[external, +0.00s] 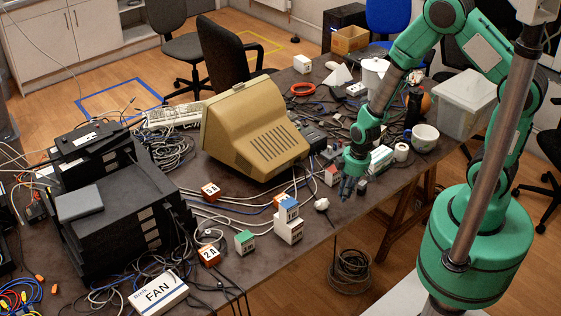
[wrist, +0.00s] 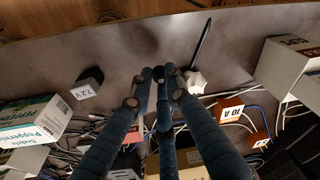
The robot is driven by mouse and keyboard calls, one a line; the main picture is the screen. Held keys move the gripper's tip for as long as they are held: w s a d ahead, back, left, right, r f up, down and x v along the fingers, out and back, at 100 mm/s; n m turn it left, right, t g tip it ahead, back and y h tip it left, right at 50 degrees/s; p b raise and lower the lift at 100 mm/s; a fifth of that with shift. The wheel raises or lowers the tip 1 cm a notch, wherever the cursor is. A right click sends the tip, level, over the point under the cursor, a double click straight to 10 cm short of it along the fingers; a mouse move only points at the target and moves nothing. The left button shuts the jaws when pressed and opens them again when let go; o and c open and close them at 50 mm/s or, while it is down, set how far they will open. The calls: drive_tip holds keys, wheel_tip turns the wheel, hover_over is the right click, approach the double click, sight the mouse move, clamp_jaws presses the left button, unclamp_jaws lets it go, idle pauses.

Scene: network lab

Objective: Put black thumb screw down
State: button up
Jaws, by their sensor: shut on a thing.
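My gripper (external: 346,193) points down just above the dark table (external: 330,228), near its front edge, right of the beige monitor. In the wrist view its fingers (wrist: 159,82) are nearly together and closed on a small black thing (wrist: 158,73), which I take for the black thumb screw. The fingers hide most of it. In the external view it is too small and dark to tell from the fingertips. I cannot tell whether it touches the table.
A white plug-like piece (wrist: 195,82) with a black stem lies close beside the fingertips. A dark 7.2V block (wrist: 88,82) and a tea box (wrist: 35,122) stand at left. An orange 10A box (wrist: 229,111) and cables lie at right. The table strip toward its edge is bare.

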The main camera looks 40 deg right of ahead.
idle(0.8)
wheel_tip(320, 180, up, 15)
drive_tip(key=w+a+r+n+p, duration=0.1)
drive_tip(key=w+a, duration=0.2)
drive_tip(key=a, duration=0.7)
drive_tip(key=w+a+r, duration=0.1)
drive_tip(key=w+a, duration=0.2)
drive_tip(key=a, duration=0.7)
drive_tip(key=s+a+f+p, duration=0.1)
drive_tip(key=s+a, duration=0.2)
drive_tip(key=a, duration=0.9)
drive_tip(key=s+a+f+n, duration=0.1)
drive_tip(key=s+a, duration=0.2)
drive_tip(key=a, duration=0.9)
drive_tip(key=s+a+p, duration=0.1)
drive_tip(key=s+a, duration=0.2)
drive_tip(key=a, duration=1)
wheel_tip(320, 180, down, 11)
drive_tip(key=shift+d, duration=0.3)
drive_tip(key=shift+w+a+f, duration=0.1)
drive_tip(key=shift+w+f, duration=0.05)
hover_over(172, 289)
drive_tip(key=shift+f+b, duration=0.45)
drive_tip(key=shift+f, duration=0.25)
